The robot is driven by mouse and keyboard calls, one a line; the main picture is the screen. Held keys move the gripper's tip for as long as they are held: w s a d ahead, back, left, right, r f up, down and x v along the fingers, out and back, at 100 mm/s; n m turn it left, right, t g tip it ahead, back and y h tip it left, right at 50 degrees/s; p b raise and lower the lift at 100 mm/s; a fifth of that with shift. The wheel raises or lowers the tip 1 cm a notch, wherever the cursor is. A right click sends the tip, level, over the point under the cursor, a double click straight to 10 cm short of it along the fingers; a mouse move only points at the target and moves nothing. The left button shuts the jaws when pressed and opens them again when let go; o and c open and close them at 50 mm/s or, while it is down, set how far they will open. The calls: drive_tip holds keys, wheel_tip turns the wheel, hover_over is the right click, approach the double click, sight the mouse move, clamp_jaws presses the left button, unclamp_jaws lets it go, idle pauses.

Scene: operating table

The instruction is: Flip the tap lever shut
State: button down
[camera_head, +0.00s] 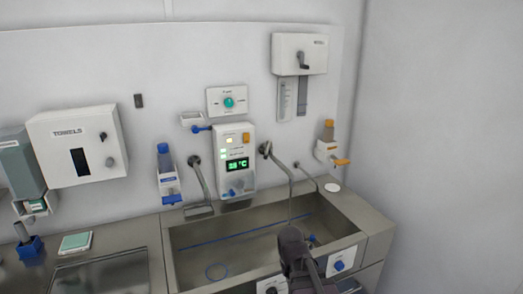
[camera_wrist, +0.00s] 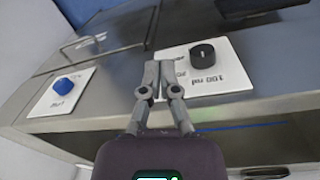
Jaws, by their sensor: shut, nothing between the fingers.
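In the head view a bent metal tap spout (camera_head: 291,180) reaches from the wall over the right part of the sink, with a dark round fitting (camera_head: 265,149) at its wall end. A second wall tap (camera_head: 199,178) stands over the left part. I cannot tell which part is the lever, or its position. A thin pale line below the right spout may be water. My gripper (camera_wrist: 159,64) is shut and empty in the wrist view, at the sink's front face near a black knob (camera_wrist: 203,53) and a blue knob (camera_wrist: 66,85). Its fingertips are unclear in the head view.
The steel sink (camera_head: 182,272) has a raised front edge. A control panel (camera_head: 222,174), a left dispenser (camera_head: 168,188) and a right dispenser (camera_head: 328,139) are on the wall. A towel box (camera_head: 60,153) hangs at left. The space above the basin is mostly open.

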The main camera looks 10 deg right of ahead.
drive_tip(key=w+a+r+n+t+h+p, duration=0.15)
drive_tip(key=w+r+h+p, duration=0.25)
drive_tip(key=w+r, duration=0.5)
drive_tip(key=w+a+r+n+t+h+p, duration=0.1)
drive_tip(key=w+a+r+t+h+p, duration=0.25)
drive_tip(key=w, duration=0.85)
drive_tip(key=w+a+r+t+h+p, duration=0.1)
drive_tip(key=w+a+r+h, duration=0.1)
drive_tip(key=w+a+r, duration=0.2)
drive_tip(key=w+a+r+n+t+h+p, duration=0.1)
drive_tip(key=w+a+r+p, duration=0.1)
drive_tip(key=w+a+r, duration=0.2)
drive_tip(key=w+a+r+n+t+h+p, duration=0.1)
drive_tip(key=w+a+r, duration=0.3)
drive_tip(key=r, duration=0.5)
drive_tip(key=shift+w+a+h+p, duration=0.15)
drive_tip(key=shift+w+h+p, duration=0.25)
drive_tip(key=shift+w, duration=0.25)
drive_tip(key=shift+w+a+h+p, duration=0.15)
drive_tip(key=shift+w+h+p, duration=0.1)
drive_tip(key=shift+w+h, duration=0.3)
drive_tip(key=shift+w+d+f, duration=0.1)
drive_tip(key=shift+d, duration=0.05)
